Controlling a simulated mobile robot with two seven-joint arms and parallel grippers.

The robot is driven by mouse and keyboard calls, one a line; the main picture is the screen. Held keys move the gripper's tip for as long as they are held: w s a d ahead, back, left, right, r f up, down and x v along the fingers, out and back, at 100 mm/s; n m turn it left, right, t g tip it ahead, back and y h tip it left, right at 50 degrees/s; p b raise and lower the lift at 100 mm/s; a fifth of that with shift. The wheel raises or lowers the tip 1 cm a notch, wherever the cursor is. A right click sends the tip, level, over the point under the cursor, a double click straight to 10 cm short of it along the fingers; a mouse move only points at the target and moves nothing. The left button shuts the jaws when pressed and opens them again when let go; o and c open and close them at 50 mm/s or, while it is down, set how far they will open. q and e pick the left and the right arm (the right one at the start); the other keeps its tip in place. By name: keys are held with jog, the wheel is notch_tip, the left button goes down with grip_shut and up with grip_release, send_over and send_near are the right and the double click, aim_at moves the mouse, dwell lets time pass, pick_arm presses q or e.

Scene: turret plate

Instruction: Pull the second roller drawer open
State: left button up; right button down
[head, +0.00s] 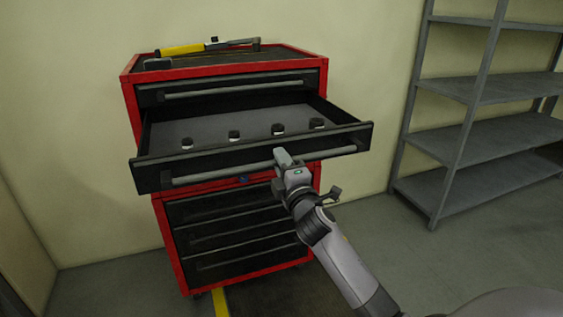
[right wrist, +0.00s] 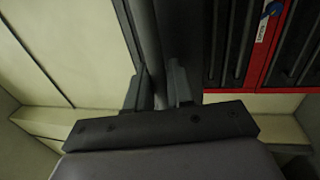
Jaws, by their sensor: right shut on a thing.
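The red tool cabinet (head: 135,103) stands against the wall. Its second drawer (head: 135,177) is pulled well out, with its grey inside and several small dark sockets (head: 235,136) in view. The drawer's long bar handle (head: 230,169) runs along the front. My right gripper (head: 284,158) is at the handle, right of its middle. In the right wrist view the bar (right wrist: 147,40) runs between the two fingers (right wrist: 158,88), which are shut on it. My left gripper is not in view.
The top drawer (head: 230,90) and the lower drawers (head: 240,235) are shut. A yellow-handled tool (head: 183,49) lies on the cabinet top. A grey metal shelf (head: 480,90) stands at the right. The floor between cabinet and shelf is clear.

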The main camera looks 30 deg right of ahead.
jog(key=shift+s+a, duration=0.1)
jog(key=shift+s, duration=0.35)
jog(key=c, duration=1.2)
grip_release()
jog(key=shift+o, duration=0.2)
jog(key=v, duration=0.7)
jog(key=shift+b, duration=0.45)
jog(key=shift+f, duration=0.15)
jog(key=s+a+f+m+g+y, duration=0.25)
jog(key=s+a+f, duration=0.2)
jog(key=f, duration=0.45)
jog(key=s+a+f+m+g+y, duration=0.25)
jog(key=s+f+m, duration=0.2)
jog(key=f, duration=0.45)
jog(key=s+a+f+m+g+y+p, duration=0.1)
jog(key=s+a+f+m+g, duration=0.3)
jog(key=s+f, duration=0.6)
jog(key=s+a+m, duration=0.2)
jog(key=s+a, duration=0.1)
jog(key=shift+s+a+f+y, duration=0.2)
jog(key=shift+s+f+y, duration=0.15)
jog(key=shift+s+y, duration=0.05)
